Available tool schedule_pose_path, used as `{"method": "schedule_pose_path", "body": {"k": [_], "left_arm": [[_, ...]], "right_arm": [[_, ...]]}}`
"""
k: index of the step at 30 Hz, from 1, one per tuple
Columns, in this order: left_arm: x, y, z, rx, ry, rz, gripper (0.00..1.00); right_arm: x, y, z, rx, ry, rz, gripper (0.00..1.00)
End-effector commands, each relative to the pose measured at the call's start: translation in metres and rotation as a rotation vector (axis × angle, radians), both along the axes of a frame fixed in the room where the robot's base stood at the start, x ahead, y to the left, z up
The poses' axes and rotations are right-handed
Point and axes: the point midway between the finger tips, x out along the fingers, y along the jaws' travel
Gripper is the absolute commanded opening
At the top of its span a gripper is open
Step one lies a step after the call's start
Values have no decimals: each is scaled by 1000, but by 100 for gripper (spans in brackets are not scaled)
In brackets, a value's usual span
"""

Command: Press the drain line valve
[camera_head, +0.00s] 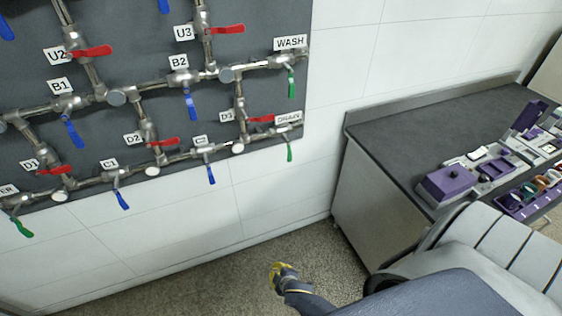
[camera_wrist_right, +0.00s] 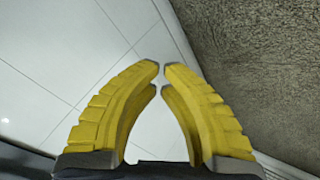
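The drain line valve has a green handle (camera_head: 289,151) hanging down below the white DRAIN label (camera_head: 288,118), at the lower right of the dark pipe panel (camera_head: 270,20). My right gripper (camera_head: 274,266), with yellow fingers, is low in front of the wall, well below the drain handle and apart from it. In the right wrist view its two yellow fingers (camera_wrist_right: 161,68) curve inward with their tips almost together and nothing between them. The drain valve is not in the right wrist view. My left gripper is not in view.
Another green handle (camera_head: 291,84) hangs under the WASH label (camera_head: 291,42), above the drain valve. A red handle (camera_head: 260,119) sits just left of the drain valve. A dark-topped counter (camera_head: 400,125) with purple equipment (camera_head: 447,187) stands at the right. Wall below the panel is clear.

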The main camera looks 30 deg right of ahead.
Motion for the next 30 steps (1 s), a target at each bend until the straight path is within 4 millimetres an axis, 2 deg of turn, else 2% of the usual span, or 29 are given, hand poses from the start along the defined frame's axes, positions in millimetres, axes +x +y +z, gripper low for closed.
{"method": "schedule_pose_path", "body": {"k": [1,3,5,9,12,15,18,21,24,30], "left_arm": [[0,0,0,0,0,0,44],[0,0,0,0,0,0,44],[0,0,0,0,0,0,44],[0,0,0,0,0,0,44],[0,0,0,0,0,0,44],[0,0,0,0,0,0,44],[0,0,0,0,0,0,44],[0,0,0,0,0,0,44],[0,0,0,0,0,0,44],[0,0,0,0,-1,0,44]], "right_arm": [[23,-1,28,-40,-55,19,0],[51,-4,65,-107,-126,43,0],[71,-8,99,-169,-186,58,0],[108,-18,182,-319,-320,70,0],[123,-26,238,-423,-404,63,0],[131,-35,288,-521,-473,44,0],[132,-42,329,-607,-524,21,0],[130,-49,360,-680,-560,-3,0],[127,-55,379,-740,-577,-24,0],[125,-62,383,-793,-562,-38,0]]}}
